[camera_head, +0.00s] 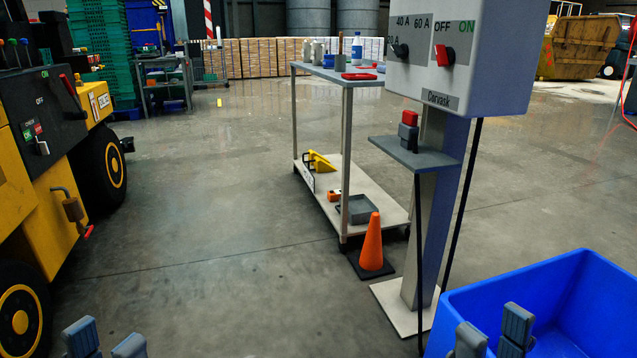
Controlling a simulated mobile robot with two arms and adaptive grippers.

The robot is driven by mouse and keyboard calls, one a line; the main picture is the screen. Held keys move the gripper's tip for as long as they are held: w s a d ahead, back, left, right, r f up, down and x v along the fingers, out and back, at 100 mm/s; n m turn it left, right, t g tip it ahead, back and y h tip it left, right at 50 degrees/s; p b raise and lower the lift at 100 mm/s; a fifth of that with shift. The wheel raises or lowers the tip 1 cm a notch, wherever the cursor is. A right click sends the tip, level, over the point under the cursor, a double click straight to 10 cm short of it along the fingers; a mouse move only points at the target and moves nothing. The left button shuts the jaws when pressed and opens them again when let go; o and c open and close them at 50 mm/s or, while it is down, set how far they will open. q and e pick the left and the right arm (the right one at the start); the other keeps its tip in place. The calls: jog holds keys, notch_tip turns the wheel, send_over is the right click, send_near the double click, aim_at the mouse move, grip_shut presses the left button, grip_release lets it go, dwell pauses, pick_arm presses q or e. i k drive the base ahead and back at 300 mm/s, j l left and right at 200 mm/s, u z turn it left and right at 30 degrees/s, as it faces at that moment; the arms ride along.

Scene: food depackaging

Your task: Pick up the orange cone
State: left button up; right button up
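The orange cone (372,245) stands upright on the concrete floor on its dark square base. It is between the cart's near corner and the foot of the switch post. My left gripper (106,340) shows at the bottom left edge, its two grey fingertips apart with nothing between them. My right gripper (494,334) shows at the bottom right, in front of the blue bin, its fingertips apart and empty. Both grippers are well short of the cone and do not touch it.
A two-level cart (345,75) stands behind the cone. The switch post (424,230) on its pale base plate is right of the cone. A big blue bin (490,290) fills the lower right. A yellow vehicle (40,180) stands at left. The floor (220,280) between is clear.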

aim_at(370, 264)
jog(key=i+j+u, duration=0.1)
jog(key=i, duration=0.95)
jog(key=i+j, duration=0.1)
jog(key=i, duration=1)
jog(key=i+j+z, duration=0.15)
jog(key=i+z, duration=0.15)
jog(key=i, duration=0.15)
jog(key=i+j+z, duration=0.65)
jog(key=i, duration=0.25)
